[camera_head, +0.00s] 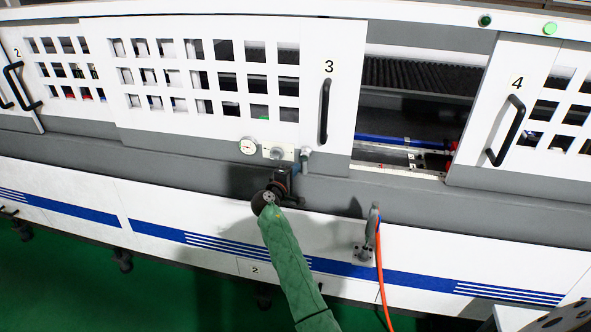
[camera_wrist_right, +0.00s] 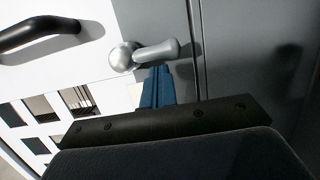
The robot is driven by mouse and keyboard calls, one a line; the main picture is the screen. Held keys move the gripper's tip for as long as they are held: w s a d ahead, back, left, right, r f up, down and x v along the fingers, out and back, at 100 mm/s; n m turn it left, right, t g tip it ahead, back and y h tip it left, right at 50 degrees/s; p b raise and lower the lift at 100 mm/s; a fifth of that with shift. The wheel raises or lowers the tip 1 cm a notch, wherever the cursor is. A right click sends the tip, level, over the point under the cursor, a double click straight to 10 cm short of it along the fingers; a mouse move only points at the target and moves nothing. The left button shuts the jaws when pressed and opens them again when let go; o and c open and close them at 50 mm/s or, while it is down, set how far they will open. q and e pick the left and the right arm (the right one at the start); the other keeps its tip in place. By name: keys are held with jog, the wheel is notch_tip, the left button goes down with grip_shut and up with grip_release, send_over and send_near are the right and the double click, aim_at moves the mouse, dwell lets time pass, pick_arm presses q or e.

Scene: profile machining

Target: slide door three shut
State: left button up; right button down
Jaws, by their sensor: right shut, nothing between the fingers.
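Door three (camera_head: 230,80) is a white sliding panel with windows, a "3" and a black upright handle (camera_head: 325,110). To its right, a wide opening (camera_head: 415,95) up to door four shows the dark machine interior. In the wrist view the black handle (camera_wrist_right: 40,32) is at top left. A grey lever with a ball end (camera_head: 305,153) is low on the door; it also shows in the wrist view (camera_wrist_right: 158,52). My right gripper (camera_head: 296,169) is shut and empty, its blue fingers (camera_wrist_right: 157,85) close to the lever; contact is unclear. My left gripper is out of view.
Door four (camera_head: 516,95), with its own black handle, stands right of the opening. A gauge (camera_head: 249,146) sits left of the lever. A grey fixture with an orange hose (camera_head: 380,260) stands on the lower front, right of my arm. Blue rails (camera_head: 395,140) cross the opening.

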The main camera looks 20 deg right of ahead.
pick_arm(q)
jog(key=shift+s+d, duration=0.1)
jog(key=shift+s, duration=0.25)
pick_arm(e)
jog(key=s+d, duration=1.1)
jog(key=d, duration=0.4)
jog(key=shift+s+d+r, duration=0.15)
jog(key=shift+s+d, duration=0.2)
jog(key=shift+d, duration=0.05)
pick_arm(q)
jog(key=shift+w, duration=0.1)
